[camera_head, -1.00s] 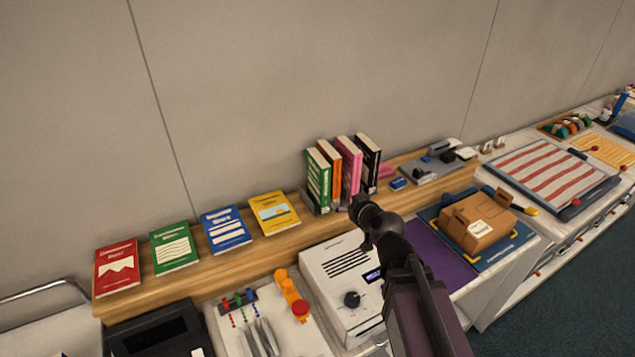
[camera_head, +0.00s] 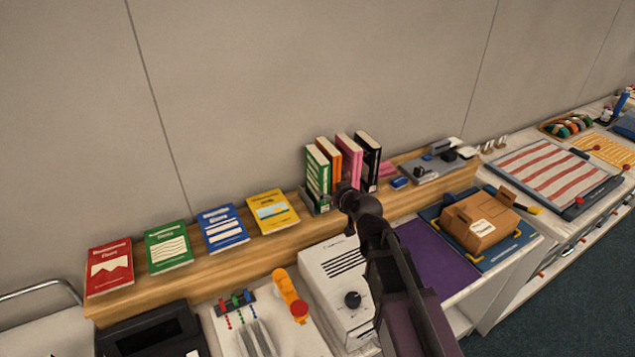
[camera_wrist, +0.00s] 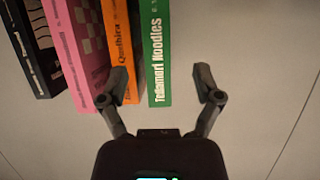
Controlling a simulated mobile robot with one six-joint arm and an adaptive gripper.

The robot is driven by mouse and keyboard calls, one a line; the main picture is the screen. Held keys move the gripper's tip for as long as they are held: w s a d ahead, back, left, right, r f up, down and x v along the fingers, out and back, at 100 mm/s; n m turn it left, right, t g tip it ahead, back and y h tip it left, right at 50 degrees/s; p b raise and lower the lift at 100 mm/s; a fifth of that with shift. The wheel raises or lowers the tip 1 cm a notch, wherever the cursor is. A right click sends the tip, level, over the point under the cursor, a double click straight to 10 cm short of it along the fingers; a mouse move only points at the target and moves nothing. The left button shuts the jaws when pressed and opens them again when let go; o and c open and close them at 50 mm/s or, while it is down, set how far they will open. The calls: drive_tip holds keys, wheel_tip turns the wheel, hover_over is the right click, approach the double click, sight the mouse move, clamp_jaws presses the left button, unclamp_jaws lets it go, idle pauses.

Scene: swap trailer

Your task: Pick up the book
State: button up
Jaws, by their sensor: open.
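Several books stand upright together on the wooden shelf: a green book (camera_head: 317,171), an orange book (camera_head: 335,158), a pink book (camera_head: 350,161) and a black book (camera_head: 368,162). In the wrist view the green book (camera_wrist: 159,50) reads "Tellamari Noodles", with the orange book (camera_wrist: 123,50) beside it. My gripper (camera_wrist: 160,78) is open and empty. One fingertip appears over the orange spine, the other past the green book's free side; I cannot tell if they touch. In the head view my arm's end (camera_head: 348,196) is just before the books, hiding their lower part.
A white device (camera_head: 330,265) stands below. A cardboard box (camera_head: 480,222) lies to the right. The wall is close behind.

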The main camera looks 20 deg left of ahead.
sight(325, 185)
drive_tip(key=shift+b+x, duration=0.95)
drive_tip(key=shift+x, duration=1.65)
drive_tip(key=shift+w+d+r, duration=0.1)
drive_tip(key=shift+w, duration=0.05)
clamp_jaws()
